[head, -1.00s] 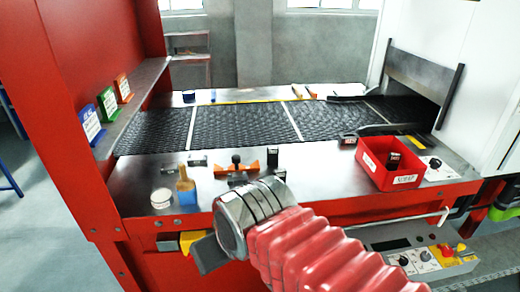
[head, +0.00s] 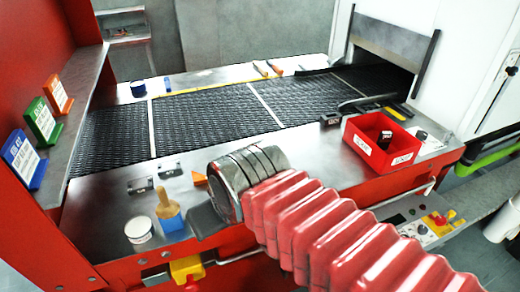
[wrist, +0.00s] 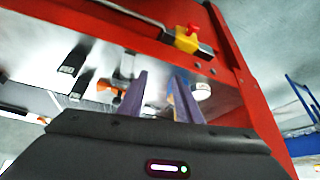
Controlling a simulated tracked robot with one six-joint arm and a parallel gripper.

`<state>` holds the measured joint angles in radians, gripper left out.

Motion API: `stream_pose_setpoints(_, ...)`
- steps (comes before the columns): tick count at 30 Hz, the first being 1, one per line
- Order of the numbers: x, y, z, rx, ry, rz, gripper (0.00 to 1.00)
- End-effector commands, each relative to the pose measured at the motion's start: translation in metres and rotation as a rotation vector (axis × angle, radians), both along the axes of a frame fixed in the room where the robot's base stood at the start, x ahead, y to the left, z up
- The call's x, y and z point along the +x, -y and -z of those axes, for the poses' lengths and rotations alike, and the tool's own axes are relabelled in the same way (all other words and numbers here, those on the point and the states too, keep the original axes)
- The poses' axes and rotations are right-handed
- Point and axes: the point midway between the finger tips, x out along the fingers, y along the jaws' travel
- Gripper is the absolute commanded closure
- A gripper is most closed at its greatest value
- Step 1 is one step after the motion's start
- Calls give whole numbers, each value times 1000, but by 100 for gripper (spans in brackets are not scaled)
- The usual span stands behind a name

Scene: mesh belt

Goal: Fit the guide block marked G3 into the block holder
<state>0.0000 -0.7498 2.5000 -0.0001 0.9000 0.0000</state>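In the head view my arm hides the gripper's fingers. An orange fixture (head: 199,179) on the steel table is mostly hidden behind my arm; in the wrist view its orange part (wrist: 107,85) shows left of the fingers. I cannot tell whether it is the block holder. A black block (head: 384,138) stands in the red bin (head: 371,172), and another dark block (head: 331,119) lies near the belt. No G3 mark is legible.
A blue brush (head: 169,214) and a round white tin (head: 139,230) stand at the table's front left. Metal pieces (head: 140,185) lie behind them. The mesh belt (head: 205,120) runs along the back. Blue, green and orange cards (head: 42,119) line the left shelf.

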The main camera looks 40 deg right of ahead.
Motion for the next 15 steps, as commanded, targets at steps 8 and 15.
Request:
stream_pose_setpoints(8,0,0,0,0,0,0,67)
stream_pose_setpoints(15,10,6,-5,-1,-7,14,50)
